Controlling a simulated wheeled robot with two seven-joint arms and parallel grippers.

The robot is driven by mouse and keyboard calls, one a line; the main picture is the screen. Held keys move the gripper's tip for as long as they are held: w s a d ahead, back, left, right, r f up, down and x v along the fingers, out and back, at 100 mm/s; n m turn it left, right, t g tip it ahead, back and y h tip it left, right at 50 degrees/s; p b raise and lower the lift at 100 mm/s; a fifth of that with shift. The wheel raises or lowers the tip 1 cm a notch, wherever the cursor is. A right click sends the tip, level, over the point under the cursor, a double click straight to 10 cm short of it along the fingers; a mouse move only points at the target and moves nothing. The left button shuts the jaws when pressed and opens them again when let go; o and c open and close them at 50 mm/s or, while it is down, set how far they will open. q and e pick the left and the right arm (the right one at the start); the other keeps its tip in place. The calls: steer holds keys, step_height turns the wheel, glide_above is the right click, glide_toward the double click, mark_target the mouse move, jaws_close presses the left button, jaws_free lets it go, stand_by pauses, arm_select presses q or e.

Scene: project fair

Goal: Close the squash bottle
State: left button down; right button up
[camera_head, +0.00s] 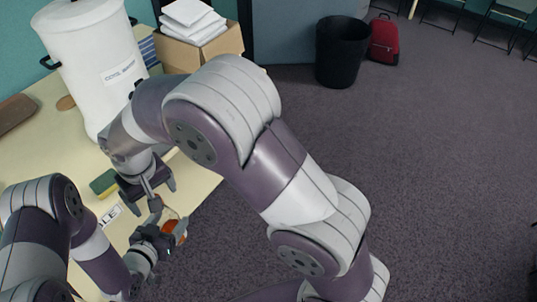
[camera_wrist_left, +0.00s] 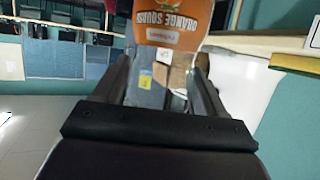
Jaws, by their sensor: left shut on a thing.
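The squash bottle (camera_head: 180,232) shows as a small orange patch beside my left gripper (camera_head: 160,233) near the table's front edge. In the left wrist view its orange label reads "ORANGE SQUASH" (camera_wrist_left: 172,22). My left gripper (camera_wrist_left: 165,75) is shut on the bottle, with one finger on each side of it. My right gripper (camera_head: 152,197) points down just above the left gripper, close to the bottle's top end. Its fingertips are small and partly overlapped, so I cannot tell whether they hold anything. The bottle's cap and mouth cannot be made out.
A white urn (camera_head: 92,65) stands on the table (camera_head: 200,180) at the back left. A cardboard box (camera_head: 205,50) with white cloths is behind it. A green and yellow sponge (camera_head: 104,183) and a sign (camera_head: 109,216) lie near the grippers. A black bin (camera_head: 341,55) stands on the floor.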

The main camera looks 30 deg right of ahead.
mark_target(157, 217)
steer(key=shift+n, duration=1.5)
steer(key=r, duration=0.4)
steer(key=w+r, duration=0.1)
steer(key=r, duration=0.2)
steer(key=shift+a, duration=0.25)
arm_select(q)
steer(key=shift+w, duration=0.1)
arm_select(e)
steer(key=w+d+f+m, duration=0.3)
steer(key=w+d+f, duration=0.2)
steer(key=d+f, duration=0.55)
steer(key=s+d+f+m, duration=0.3)
steer(key=s+d+f, duration=0.1)
steer(key=d+f, duration=0.8)
arm_select(q)
step_height(157, 217, up, 5)
steer(key=p, duration=0.5)
steer(key=shift+r, duration=0.15)
steer(key=shift+r+p, duration=0.2)
steer(key=shift+p, duration=0.15)
arm_select(e)
steer(key=w+d+r+m, duration=0.1)
steer(key=d+r+m, duration=0.1)
steer(key=d+r, duration=0.6)
steer(key=shift+d+r+m+h, duration=0.2)
steer(key=shift+r+m+h, duration=0.1)
steer(key=shift+r, duration=0.25)
